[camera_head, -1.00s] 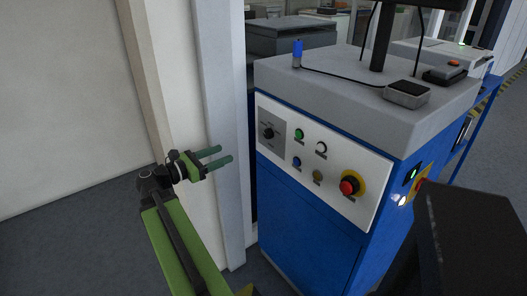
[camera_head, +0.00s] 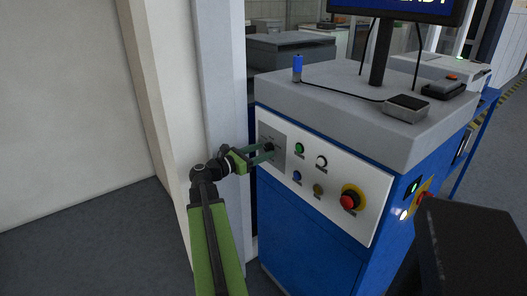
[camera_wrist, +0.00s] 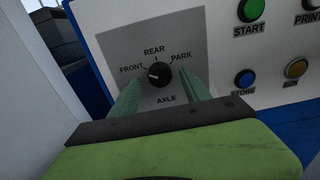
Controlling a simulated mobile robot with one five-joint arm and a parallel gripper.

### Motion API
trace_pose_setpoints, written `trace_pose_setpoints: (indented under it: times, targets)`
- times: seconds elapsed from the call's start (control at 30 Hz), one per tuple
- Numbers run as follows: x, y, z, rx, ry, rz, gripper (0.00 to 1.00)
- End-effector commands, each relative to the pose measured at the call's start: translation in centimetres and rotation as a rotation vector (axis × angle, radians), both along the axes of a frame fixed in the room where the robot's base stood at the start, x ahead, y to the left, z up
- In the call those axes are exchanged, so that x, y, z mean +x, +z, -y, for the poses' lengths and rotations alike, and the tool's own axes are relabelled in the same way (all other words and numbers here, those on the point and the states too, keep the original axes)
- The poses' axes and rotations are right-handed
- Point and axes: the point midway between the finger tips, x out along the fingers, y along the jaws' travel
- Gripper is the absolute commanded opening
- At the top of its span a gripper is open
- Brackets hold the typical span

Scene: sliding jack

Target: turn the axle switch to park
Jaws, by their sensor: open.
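The axle switch (camera_wrist: 159,74) is a round black knob on a grey plate (camera_wrist: 110,48) marked FRONT, REAR, PARK and AXLE. A short white mark on the knob points left, roughly toward FRONT. My gripper (camera_wrist: 161,79) is open, with one green finger to the left of the knob and one to the right. Gaps show between the fingers and the knob, so it is not gripped. In the head view my gripper (camera_head: 268,153) reaches the plate from the left, and its fingers partly cover the knob.
The green START button (camera_wrist: 251,9), the blue STORE button (camera_wrist: 245,78) and a yellow RUN button (camera_wrist: 296,68) sit right of the plate. A red emergency stop (camera_head: 348,201) is farther right. A pale post (camera_head: 222,90) stands left of the blue cabinet (camera_head: 300,230), close to my arm.

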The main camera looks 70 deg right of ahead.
Motion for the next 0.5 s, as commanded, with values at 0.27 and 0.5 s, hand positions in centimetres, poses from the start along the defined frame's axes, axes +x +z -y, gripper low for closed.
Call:
trace_pose_setpoints:
  times: [0.27,0.5]
  targets:
    - [-0.58,0.00,0.81,0.000,-0.001,0.000,0.55]
    - [-0.57,-0.01,0.78,0.000,-0.001,0.000,0.38]
